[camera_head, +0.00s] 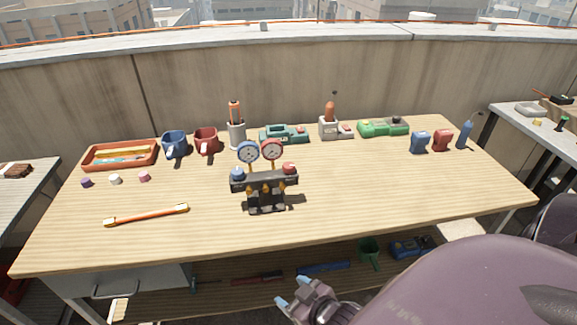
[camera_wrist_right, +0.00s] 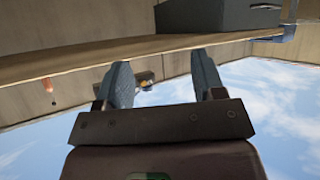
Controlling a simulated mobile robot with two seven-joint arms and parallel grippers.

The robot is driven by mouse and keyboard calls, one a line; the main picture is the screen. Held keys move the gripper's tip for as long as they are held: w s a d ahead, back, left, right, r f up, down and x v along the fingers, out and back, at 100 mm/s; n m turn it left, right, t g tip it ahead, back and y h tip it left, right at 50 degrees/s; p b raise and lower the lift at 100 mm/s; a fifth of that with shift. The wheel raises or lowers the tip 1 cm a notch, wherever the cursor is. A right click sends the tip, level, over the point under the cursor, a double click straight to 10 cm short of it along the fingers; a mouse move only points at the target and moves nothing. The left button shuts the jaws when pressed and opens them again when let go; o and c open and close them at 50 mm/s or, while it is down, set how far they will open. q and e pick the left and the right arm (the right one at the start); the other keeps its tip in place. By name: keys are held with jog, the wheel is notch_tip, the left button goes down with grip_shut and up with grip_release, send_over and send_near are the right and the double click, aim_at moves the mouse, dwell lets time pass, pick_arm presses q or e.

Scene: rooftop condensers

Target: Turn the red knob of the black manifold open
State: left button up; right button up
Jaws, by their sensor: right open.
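The black manifold (camera_head: 264,182) stands upright near the middle of the wooden table. It carries a blue gauge (camera_head: 248,153) and a red gauge (camera_head: 271,150) on top. Its red knob (camera_head: 289,168) is at the right end and its blue knob (camera_head: 238,174) at the left end. My right gripper (camera_head: 296,294) is at the table's near side, well apart from the manifold, at the bottom of the head view. In the right wrist view its two fingers (camera_wrist_right: 165,85) are apart with nothing between them. My left gripper is not in view.
An orange-handled tool (camera_head: 147,215) lies left of the manifold. Behind stand a tray (camera_head: 121,155), a blue mug (camera_head: 175,144), a red mug (camera_head: 206,142) and green devices (camera_head: 384,127). The table (camera_head: 400,190) is clear right of the manifold. Its front edge lies between my right gripper and the manifold.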

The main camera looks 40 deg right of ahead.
jog(key=w+r+n+h, duration=0.1)
jog(key=w+r+n, duration=0.2)
jog(key=w, duration=0.3)
jog(key=w+d+r+n+t+h, duration=0.1)
jog(key=w+r+n+h, duration=0.1)
jog(key=w, duration=0.4)
jog(key=w+r+n+t+h, duration=0.1)
jog(key=w+r+n+h, duration=0.1)
jog(key=w+r, duration=0.3)
jog(key=shift+w+d+n, duration=0.2)
jog(key=shift+w+n, duration=0.3)
jog(key=shift+n, duration=0.3)
jog(key=w+d+r+n+g+h, duration=0.1)
jog(key=w+d+r+n+h, duration=0.15)
jog(key=n+h, duration=0.3)
jog(key=n+g+h, duration=0.3)
jog(key=n+h, duration=0.2)
jog(key=n, duration=0.5)
send_near(287, 168)
jog(key=shift+m, duration=0.25)
jog(key=x, duration=1)
jog(key=shift+w+d+b, duration=0.2)
jog(key=shift+d+b, duration=0.15)
jog(key=shift+b, duration=0.05)
jog(key=shift+y, duration=0.25)
jog(key=c, duration=0.9)
